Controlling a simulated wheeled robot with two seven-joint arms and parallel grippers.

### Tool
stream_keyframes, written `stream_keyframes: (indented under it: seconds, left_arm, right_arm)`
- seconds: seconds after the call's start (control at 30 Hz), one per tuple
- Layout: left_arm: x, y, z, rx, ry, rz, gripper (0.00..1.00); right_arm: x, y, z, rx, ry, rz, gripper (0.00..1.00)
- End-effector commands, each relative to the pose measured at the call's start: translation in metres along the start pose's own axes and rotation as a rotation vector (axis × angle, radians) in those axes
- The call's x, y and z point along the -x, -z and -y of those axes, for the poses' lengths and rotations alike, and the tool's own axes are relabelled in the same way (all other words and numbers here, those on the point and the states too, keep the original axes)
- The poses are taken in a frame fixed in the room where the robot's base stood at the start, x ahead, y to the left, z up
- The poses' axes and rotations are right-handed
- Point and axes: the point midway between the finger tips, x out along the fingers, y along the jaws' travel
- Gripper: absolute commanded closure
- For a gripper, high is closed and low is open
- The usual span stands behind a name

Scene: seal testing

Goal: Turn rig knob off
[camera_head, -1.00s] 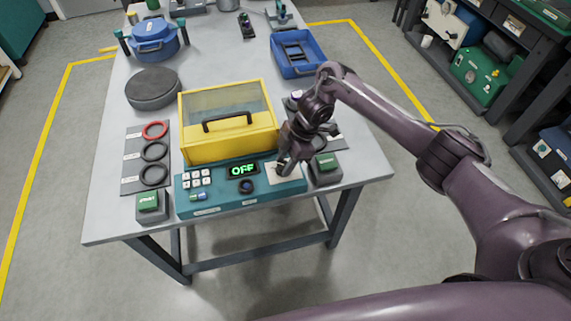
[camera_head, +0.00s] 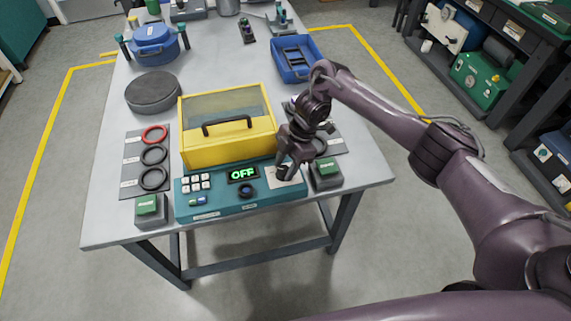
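The teal test rig (camera_head: 225,203) stands at the near edge of the table, with a yellow lidded box behind it. Its display (camera_head: 242,174) reads OFF in green. A dark round control (camera_head: 247,190) sits below the display. A pale square plate (camera_head: 272,184) is at the rig's right end. My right gripper (camera_head: 287,175) points down at this plate, with its fingertips at or just above it. The fingers cover part of the plate, so any knob between them is hidden, and their opening is too small to judge. My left gripper is not in view.
The yellow box (camera_head: 227,140) stands close left of my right gripper. Small grey blocks with green tops flank the rig, left (camera_head: 151,207) and right (camera_head: 326,172). Rings (camera_head: 154,154) lie on a mat at left. A blue tray (camera_head: 296,72) is farther back.

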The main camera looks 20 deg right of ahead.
Motion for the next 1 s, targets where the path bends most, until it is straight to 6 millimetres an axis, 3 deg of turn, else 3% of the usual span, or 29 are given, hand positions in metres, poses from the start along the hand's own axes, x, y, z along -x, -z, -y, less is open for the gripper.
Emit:
stream_keyframes:
  seconds: [0.1,0.37,0.8,1.0]
  left_arm:
    - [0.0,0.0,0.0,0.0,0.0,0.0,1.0]
    - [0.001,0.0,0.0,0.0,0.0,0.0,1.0]
    - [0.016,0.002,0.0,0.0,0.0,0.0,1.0]
    - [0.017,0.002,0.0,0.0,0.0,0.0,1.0]
  right_arm:
    - [0.0,0.0,0.0,-0.001,0.0,0.0,0.45]
    - [0.002,0.0,0.0,-0.001,-0.001,0.0,0.45]
    - [0.066,0.0,-0.001,0.001,-0.003,0.003,0.45]
    - [0.078,-0.001,0.0,-0.002,0.0,0.0,0.45]
